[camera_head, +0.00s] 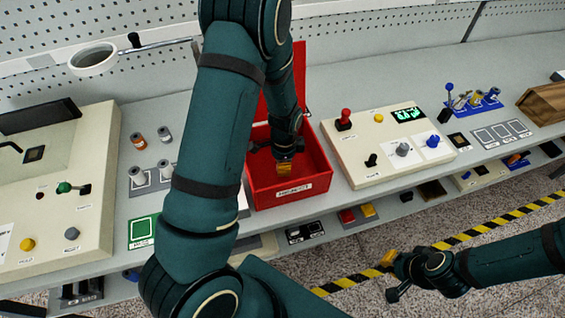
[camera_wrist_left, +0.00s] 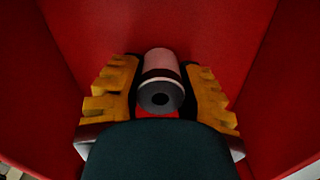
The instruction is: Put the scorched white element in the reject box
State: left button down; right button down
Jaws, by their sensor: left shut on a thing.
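The red reject box (camera_head: 290,190), labelled REJECT, stands open on the bench with its lid raised behind. My left gripper (camera_head: 284,168) reaches down inside it. In the left wrist view the yellow fingers are shut on a white element (camera_wrist_left: 160,65), a pale cylinder with a dark band and a grey end with a dark hole. Red walls surround it, and I cannot tell whether it touches the floor of the box. In the head view the element is hidden by the gripper. My right gripper (camera_head: 391,272) hangs in front of the bench; its finger opening is unclear.
Two white-grey spindles (camera_head: 138,176) stand left of my left arm, with an orange one (camera_head: 138,141) and a grey one (camera_head: 165,134) behind. A control panel (camera_head: 388,146) with knobs and a display is right of the box. A magnifier ring (camera_head: 93,57) is at the back left.

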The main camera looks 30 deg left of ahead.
pick_arm(q)
jog(key=c, duration=0.7)
grip_release()
jog(key=shift+f, duration=0.2)
jog(key=shift+r, duration=0.15)
jog(key=shift+r, duration=0.25)
notch_tip(320, 180, up, 12)
jog(key=shift+w+d+f+p, duration=0.15)
jog(key=shift+p, duration=0.35)
jog(key=shift+f, duration=0.1)
